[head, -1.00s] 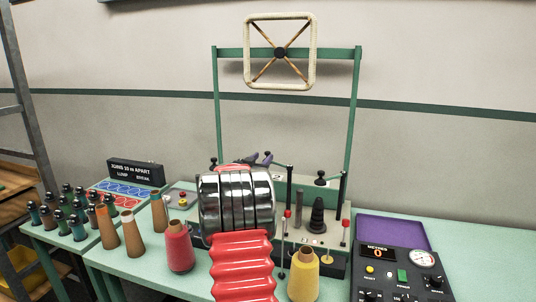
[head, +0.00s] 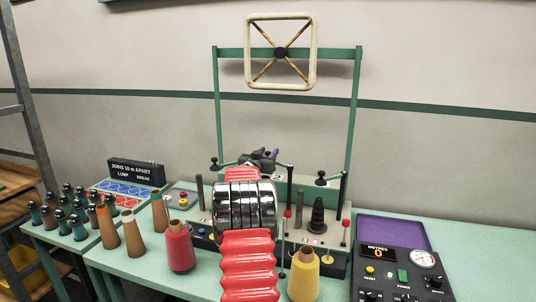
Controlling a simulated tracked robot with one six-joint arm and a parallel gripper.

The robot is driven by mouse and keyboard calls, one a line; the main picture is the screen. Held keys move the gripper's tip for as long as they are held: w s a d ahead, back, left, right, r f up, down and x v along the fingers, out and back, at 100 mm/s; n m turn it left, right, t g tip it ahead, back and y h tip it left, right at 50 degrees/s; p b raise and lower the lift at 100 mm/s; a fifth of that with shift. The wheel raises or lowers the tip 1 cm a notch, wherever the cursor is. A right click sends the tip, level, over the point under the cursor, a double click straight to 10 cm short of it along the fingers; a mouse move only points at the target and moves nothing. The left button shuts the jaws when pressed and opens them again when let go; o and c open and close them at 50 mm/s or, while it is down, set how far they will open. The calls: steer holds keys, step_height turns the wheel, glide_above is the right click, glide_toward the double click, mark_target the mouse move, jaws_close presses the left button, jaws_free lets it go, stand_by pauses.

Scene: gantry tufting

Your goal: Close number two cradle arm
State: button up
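The winding machine (head: 335,218) stands on the green bench with upright posts and a row of small spindles. A left lever with a black knob (head: 219,163) and a right lever with a black knob (head: 321,178) stick up at its back; I cannot read which cradle arm is number two. A black stepped cone (head: 317,216) stands on the machine. My gripper (head: 262,158) is a dark shape at the back of the machine, between the two levers. My own red and chrome arm hides the machine's middle and most of the gripper, so its fingers and any contact are unclear.
Red (head: 179,248) and yellow (head: 303,275) yarn cones stand at the front, with brown cones (head: 132,235) to the left. Several dark bobbins (head: 70,210) stand far left. A metres counter panel (head: 395,270) lies right. A square reel (head: 281,50) hangs on the green frame.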

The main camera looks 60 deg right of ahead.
jaws_close()
